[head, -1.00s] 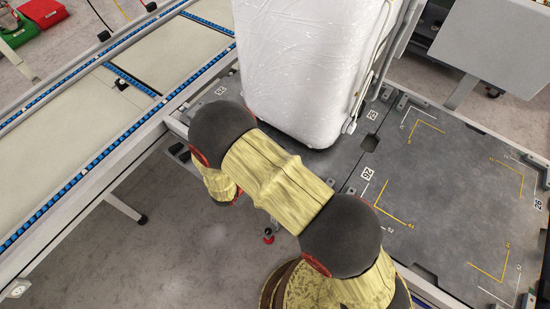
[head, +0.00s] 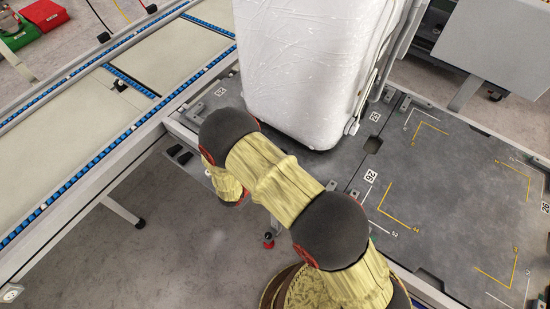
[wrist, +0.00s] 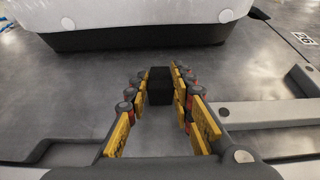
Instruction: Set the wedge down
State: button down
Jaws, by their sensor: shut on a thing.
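In the wrist view my gripper (wrist: 160,95) is shut on a small black block, the wedge (wrist: 159,85), held between the yellow-padded finger ends. Behind it lies the dark grey platform surface (wrist: 70,100); I cannot tell whether the wedge touches it. In the head view my arm reaches toward the platform's left edge, and its own links hide my gripper and the wedge. The grey platform also shows in the head view (head: 440,215).
A large white wrapped appliance (head: 300,70) stands on the platform, just beyond my gripper; its dark base shows in the wrist view (wrist: 140,37). A conveyor with blue rollers (head: 85,170) runs along the left. The platform's right part, with yellow corner marks, is clear.

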jog(key=c, duration=1.5)
grip_release()
jog(key=shift+f, duration=0.15)
jog(key=shift+c, duration=0.2)
